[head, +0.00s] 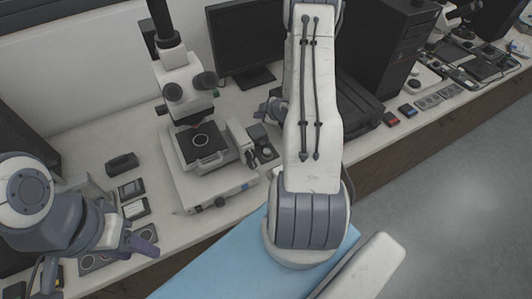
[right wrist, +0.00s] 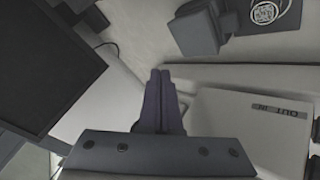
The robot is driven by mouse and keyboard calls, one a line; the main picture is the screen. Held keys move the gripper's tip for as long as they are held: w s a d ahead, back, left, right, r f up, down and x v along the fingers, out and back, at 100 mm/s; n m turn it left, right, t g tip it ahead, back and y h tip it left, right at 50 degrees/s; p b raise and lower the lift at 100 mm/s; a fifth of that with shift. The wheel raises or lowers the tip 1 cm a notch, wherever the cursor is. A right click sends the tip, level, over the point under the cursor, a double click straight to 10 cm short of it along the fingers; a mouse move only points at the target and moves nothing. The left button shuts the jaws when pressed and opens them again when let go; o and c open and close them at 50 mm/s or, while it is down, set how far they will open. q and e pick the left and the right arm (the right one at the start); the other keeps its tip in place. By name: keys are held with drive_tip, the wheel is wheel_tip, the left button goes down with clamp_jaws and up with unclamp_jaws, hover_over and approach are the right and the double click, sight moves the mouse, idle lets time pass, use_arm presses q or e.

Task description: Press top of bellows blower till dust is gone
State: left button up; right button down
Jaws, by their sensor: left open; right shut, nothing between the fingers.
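A small dark block on a dark base, which looks like the bellows blower (head: 258,133), stands on the bench right of the microscope. In the right wrist view a dark grey block (right wrist: 195,32), likely the same blower, is beyond the fingertips at the top. Beside it is a round light-outlined part (right wrist: 265,13); whether dust lies on it is too small to tell. My right gripper (right wrist: 160,75) is shut and empty, apart from the block. My left gripper (head: 142,243) is open and empty at the lower left, over the bench.
A white microscope (head: 190,95) with a dark stage stands left of the blower. A monitor (head: 243,40) is behind. Small dark trays (head: 134,198) sit near the left gripper. A PC tower (head: 388,45) stands right.

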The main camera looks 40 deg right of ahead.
idle(0.4)
wheel_tip(320, 180, up, 4)
drive_tip(key=shift+f, duration=0.1)
idle(0.4)
drive_tip(key=b, duration=0.5)
hover_over(254, 127)
drive_tip(key=s, duration=0.3)
wheel_tip(254, 127, down, 8)
drive_tip(key=shift+s+r, duration=0.1)
drive_tip(key=shift+r, duration=0.15)
drive_tip(key=shift+f+b, duration=0.65)
drive_tip(key=shift+b, duration=0.1)
drive_tip(key=shift+f, duration=0.1)
idle(0.4)
drive_tip(key=shift+f+b, duration=0.3)
drive_tip(key=shift+b, duration=0.15)
